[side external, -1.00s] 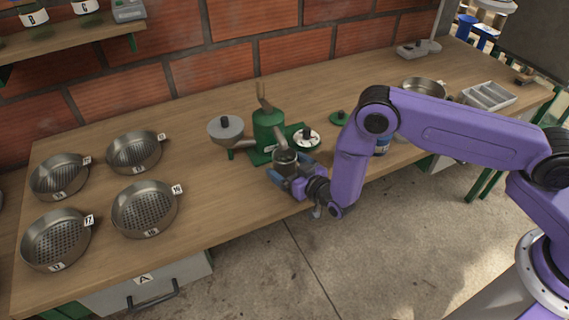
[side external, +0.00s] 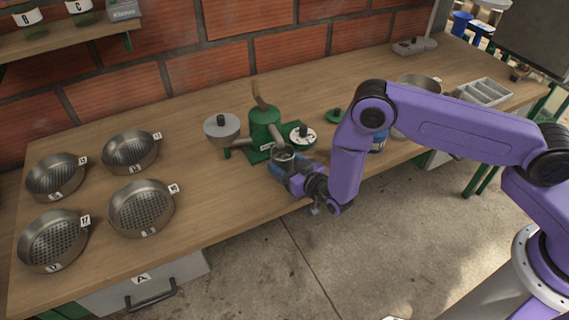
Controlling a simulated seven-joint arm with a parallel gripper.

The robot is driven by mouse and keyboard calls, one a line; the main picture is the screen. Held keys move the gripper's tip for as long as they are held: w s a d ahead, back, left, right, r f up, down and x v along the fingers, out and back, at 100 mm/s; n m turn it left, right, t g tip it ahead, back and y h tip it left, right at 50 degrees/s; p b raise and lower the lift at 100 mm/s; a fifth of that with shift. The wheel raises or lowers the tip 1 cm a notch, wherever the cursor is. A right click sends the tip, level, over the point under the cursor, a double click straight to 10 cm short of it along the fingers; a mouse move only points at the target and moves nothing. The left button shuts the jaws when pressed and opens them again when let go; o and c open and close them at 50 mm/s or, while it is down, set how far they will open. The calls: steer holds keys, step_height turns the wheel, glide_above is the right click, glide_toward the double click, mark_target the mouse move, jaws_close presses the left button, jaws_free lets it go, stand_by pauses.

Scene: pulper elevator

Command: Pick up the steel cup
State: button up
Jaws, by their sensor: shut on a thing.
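The steel cup (side external: 284,153) is a small metal cup in front of the green pulper machine (side external: 263,126), close to its spout. My gripper (side external: 286,166) reaches in from the front edge of the table and is shut on the cup. The cup looks upright. Its lower part is hidden by my gripper, so I cannot tell whether it touches the table.
Several perforated steel sieves (side external: 142,207) stand at the left of the wooden table (side external: 200,120). A grey funnel (side external: 222,127) is beside the pulper. A metal bowl (side external: 419,80) and a grey divided tray (side external: 484,91) are at the right. The front middle-left is clear.

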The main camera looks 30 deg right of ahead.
steer(key=s+f+v, duration=0.1)
steer(key=f+v, duration=0.2)
steer(key=v, duration=1.4)
step_height(320, 180, up, 12)
steer(key=w+d+n+h, duration=0.1)
steer(key=w+d+n, duration=0.4)
steer(key=w+d+f+n+t+h, duration=0.1)
steer(key=w+d+n, duration=0.3)
steer(key=d+n, duration=0.2)
steer(key=w+d+f+n+t+h, duration=0.1)
steer(key=w+d+n+h, duration=0.1)
steer(key=w+d+n, duration=0.3)
steer(key=shift+w+d+f, duration=0.1)
steer(key=shift+w+d, duration=0.2)
steer(key=shift+d, duration=0.35)
steer(key=n, duration=0.3)
steer(key=a+n, duration=0.1)
steer(key=shift+s+a+r+t+h, duration=0.1)
steer(key=shift+a+r+t+h, duration=0.05)
steer(key=shift+r+t+h, duration=0.2)
